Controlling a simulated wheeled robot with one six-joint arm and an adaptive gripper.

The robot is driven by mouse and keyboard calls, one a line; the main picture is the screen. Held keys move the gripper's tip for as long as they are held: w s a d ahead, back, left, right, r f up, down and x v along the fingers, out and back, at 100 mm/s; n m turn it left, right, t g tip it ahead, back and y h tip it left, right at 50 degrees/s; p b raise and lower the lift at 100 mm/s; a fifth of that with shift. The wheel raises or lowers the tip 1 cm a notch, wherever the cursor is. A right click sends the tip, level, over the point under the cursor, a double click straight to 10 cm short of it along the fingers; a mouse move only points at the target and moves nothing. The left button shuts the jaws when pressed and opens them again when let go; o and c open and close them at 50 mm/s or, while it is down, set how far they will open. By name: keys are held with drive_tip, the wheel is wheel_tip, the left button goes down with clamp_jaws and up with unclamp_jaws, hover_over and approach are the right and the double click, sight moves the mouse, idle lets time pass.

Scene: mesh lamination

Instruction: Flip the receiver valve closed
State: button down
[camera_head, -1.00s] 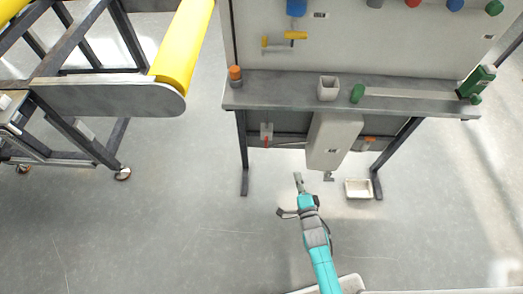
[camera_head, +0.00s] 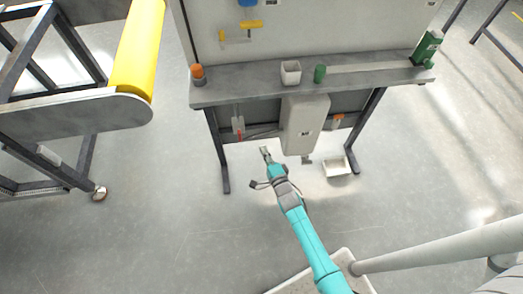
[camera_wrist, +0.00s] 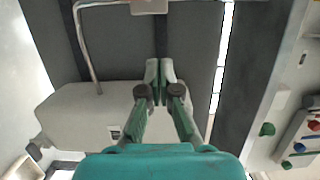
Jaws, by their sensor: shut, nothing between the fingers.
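A small pale plate with a red lever (camera_head: 238,128), which looks like the valve, hangs under the bench at its left in the head view. A grey box-like tank (camera_head: 305,122), probably the receiver, hangs right of it. The tank also shows in the wrist view (camera_wrist: 85,118). A bent metal pipe (camera_wrist: 82,45) runs above it there. My gripper (camera_head: 265,152) is in front of and below the bench, a little right of the red lever and apart from it. In the wrist view its green fingertips (camera_wrist: 159,68) are together and empty. The lever is not clearly visible there.
The workbench (camera_head: 230,95) holds a grey cup (camera_head: 291,72), a green cylinder (camera_head: 320,73) and an orange-topped jar (camera_head: 198,74). Its left leg (camera_head: 218,160) stands near my gripper. A white tray (camera_head: 335,166) lies on the floor. A frame with a yellow roll (camera_head: 137,50) stands left.

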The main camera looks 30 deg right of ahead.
sight(240, 136)
drive_tip(key=shift+w+a, duration=0.55)
drive_tip(key=shift+w, duration=0.9)
drive_tip(key=shift+w+a, duration=0.55)
drive_tip(key=shift+w, duration=0.95)
drive_tip(key=shift+w+a, duration=0.55)
drive_tip(key=shift+w, duration=0.9)
